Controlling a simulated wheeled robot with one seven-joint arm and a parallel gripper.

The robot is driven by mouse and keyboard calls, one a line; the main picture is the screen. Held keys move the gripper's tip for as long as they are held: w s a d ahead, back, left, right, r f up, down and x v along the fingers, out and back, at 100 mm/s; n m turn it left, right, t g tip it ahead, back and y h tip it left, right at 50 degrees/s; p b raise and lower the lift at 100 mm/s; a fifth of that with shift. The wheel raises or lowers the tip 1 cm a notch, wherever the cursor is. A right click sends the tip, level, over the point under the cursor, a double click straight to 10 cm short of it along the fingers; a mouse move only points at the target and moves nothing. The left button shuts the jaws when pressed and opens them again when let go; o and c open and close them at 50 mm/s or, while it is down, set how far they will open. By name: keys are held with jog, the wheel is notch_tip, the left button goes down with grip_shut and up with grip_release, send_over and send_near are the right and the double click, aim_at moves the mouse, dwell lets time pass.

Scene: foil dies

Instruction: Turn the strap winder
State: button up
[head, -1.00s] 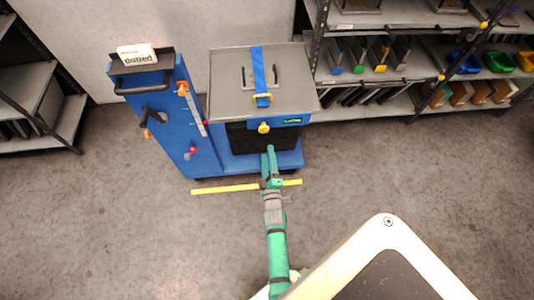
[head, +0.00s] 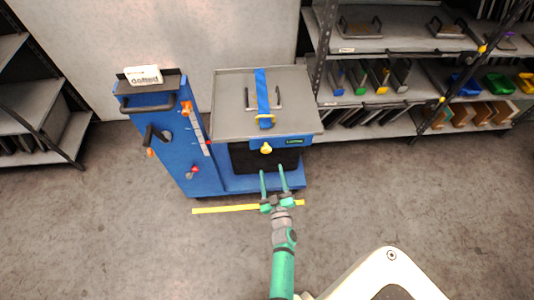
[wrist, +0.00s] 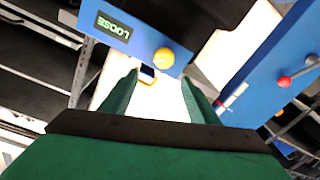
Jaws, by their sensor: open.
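The strap winder appears to be the yellow knob (head: 265,148) on the blue front panel of the cart; the wrist view shows this knob (wrist: 164,58) beside a display (wrist: 114,27) reading "LOOSE", upside down.
A blue side panel (head: 180,150) with a black crank (head: 155,135), orange clamps and a red-tipped lever (head: 195,169) stands left of the lid. A yellow floor line (head: 225,209) lies before the cart. Shelves (head: 390,45) stand at the right. The floor around is clear.

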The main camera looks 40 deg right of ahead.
aim_at(266, 151)
jog(key=w+d+m, duration=0.1)
jog(key=w, duration=0.2)
jog(key=w+d+m, duration=0.2)
jog(key=w, duration=0.1)
jog(key=w+d+m+y, duration=0.1)
jog(key=w+d, duration=0.1)
jog(key=w, duration=0.2)
jog(key=shift+f+m, duration=0.3)
jog(key=shift+f, duration=0.05)
dwell(0.3)
jog(key=c, duration=1)
